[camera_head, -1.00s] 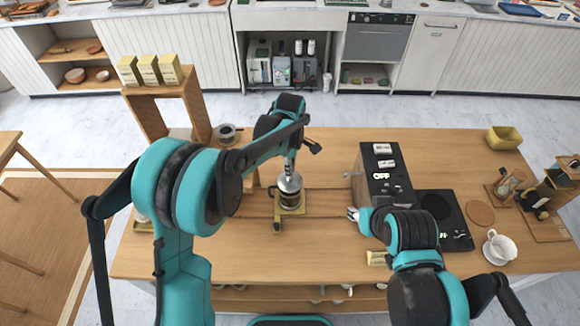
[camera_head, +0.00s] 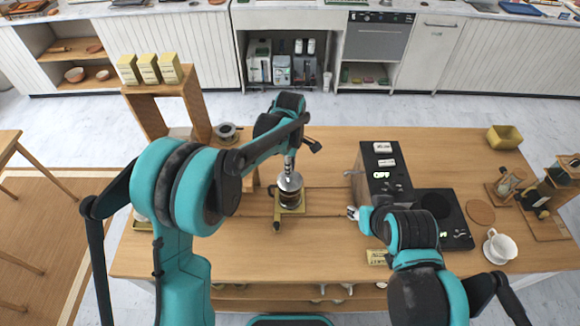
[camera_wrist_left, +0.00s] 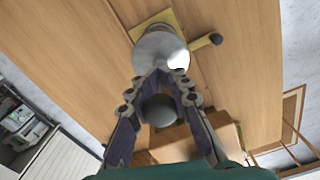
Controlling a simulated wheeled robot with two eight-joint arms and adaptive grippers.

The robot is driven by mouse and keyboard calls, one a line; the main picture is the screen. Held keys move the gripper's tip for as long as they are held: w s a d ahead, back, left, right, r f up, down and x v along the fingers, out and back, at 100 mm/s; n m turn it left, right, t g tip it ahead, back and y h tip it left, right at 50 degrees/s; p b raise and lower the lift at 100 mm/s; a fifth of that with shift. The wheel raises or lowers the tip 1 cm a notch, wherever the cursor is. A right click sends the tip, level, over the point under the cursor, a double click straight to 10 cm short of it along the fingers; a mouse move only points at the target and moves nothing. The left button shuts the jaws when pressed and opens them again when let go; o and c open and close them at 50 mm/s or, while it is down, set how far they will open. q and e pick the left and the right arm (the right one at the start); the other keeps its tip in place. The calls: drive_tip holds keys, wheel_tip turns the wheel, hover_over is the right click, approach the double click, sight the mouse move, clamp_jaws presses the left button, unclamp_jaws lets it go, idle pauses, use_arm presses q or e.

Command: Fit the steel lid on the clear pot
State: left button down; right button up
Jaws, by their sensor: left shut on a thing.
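The steel lid (camera_head: 290,181) is a round shiny disc with a thin stem, directly over the clear pot (camera_head: 291,197). The pot stands upright with dark contents. My left gripper (camera_head: 289,162) is shut on the lid's stem from above. In the left wrist view the fingertips (camera_wrist_left: 160,76) meet just over the lid (camera_wrist_left: 158,48), with a dark round knob (camera_wrist_left: 160,109) between the fingers. The lid hides the pot's rim, so I cannot tell whether it is seated. My right gripper (camera_head: 352,213) is right of the pot, with its finger opening unclear.
A yellow stand (camera_head: 301,208) with a dark-ended handle is under the pot. A black machine (camera_head: 372,165) stands to the right, near my right arm. A wooden shelf (camera_head: 150,112) with yellow boxes rises at left.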

use_arm(q)
drive_tip(key=shift+f+b, duration=0.6)
idle(0.6)
drive_tip(key=c, duration=1.7)
unclamp_jaws()
drive_tip(key=shift+r, duration=0.15)
drive_tip(key=shift+r+p, duration=3.4)
drive_tip(key=shift+r, duration=2.05)
